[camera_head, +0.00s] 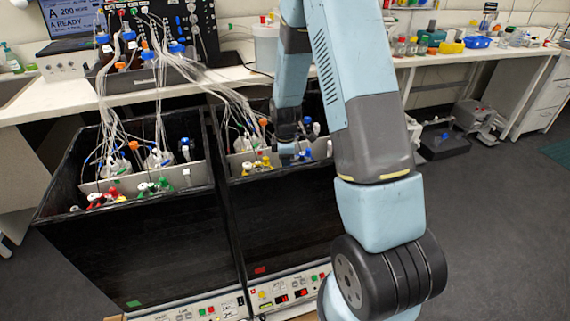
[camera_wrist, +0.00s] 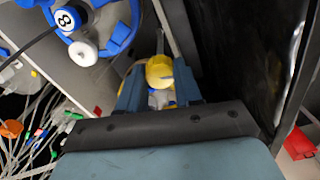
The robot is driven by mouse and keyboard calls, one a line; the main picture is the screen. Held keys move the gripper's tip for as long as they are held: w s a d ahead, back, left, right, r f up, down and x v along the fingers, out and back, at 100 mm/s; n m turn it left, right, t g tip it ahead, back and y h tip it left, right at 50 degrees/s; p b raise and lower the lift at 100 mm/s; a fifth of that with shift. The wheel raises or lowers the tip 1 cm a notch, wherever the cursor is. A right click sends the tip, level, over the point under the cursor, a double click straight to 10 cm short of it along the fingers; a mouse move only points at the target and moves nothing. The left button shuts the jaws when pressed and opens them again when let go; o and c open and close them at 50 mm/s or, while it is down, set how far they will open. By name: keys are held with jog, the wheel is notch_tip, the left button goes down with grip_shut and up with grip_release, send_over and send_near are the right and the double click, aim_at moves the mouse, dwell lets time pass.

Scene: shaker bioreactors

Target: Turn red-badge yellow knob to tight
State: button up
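The right black box (camera_head: 285,225) carries a red badge (camera_head: 260,270) low on its front. Yellow knobs (camera_head: 263,166) stand on the grey panel inside it. My gripper (camera_head: 288,148) reaches down into this box, just right of those knobs in the head view, partly hidden by my arm. In the wrist view my gripper (camera_wrist: 160,92) has a finger on each side of a yellow knob (camera_wrist: 159,70). The fingers lie close to the knob; I cannot tell whether they press on it. The knob's lower part is partly hidden.
Loose tubes (camera_wrist: 40,125) lie lower left. The box's dark wall (camera_wrist: 235,50) rises close on the right. The left black box (camera_head: 150,250) has a green badge (camera_head: 134,303).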

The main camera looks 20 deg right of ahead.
jog(key=c, duration=0.5)
jog(key=shift+c, duration=0.2)
jog(key=shift+m, duration=0.3)
jog(key=m, duration=0.4)
jog(key=shift+m, duration=0.3)
jog(key=m, duration=0.4)
jog(key=shift+m, duration=0.3)
jog(key=m, duration=1.1)
jog(key=shift+m, duration=0.3)
